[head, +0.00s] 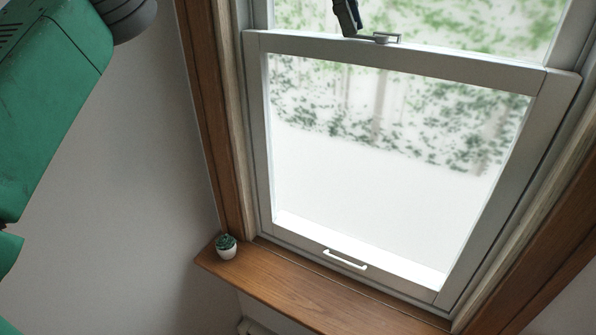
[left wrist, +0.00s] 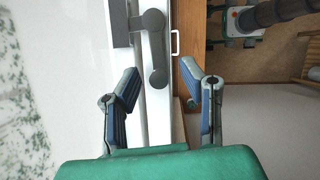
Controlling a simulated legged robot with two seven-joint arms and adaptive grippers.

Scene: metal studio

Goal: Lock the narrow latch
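The narrow latch (head: 386,38) is a small grey metal piece on the top rail of the lower window sash (head: 460,65). In the left wrist view the latch (left wrist: 152,48) shows as a grey lever with rounded ends, just beyond my gripper. My left gripper (left wrist: 160,82) is open, its blue-padded fingers apart on either side of the lever's near end; contact cannot be told. My right gripper is in neither view.
A white handle (head: 345,259) is on the sash's bottom rail. A wooden sill (head: 300,291) runs below, with a small potted cactus (head: 227,247) at its left end. Wooden trim frames the window. The wall to the left is bare.

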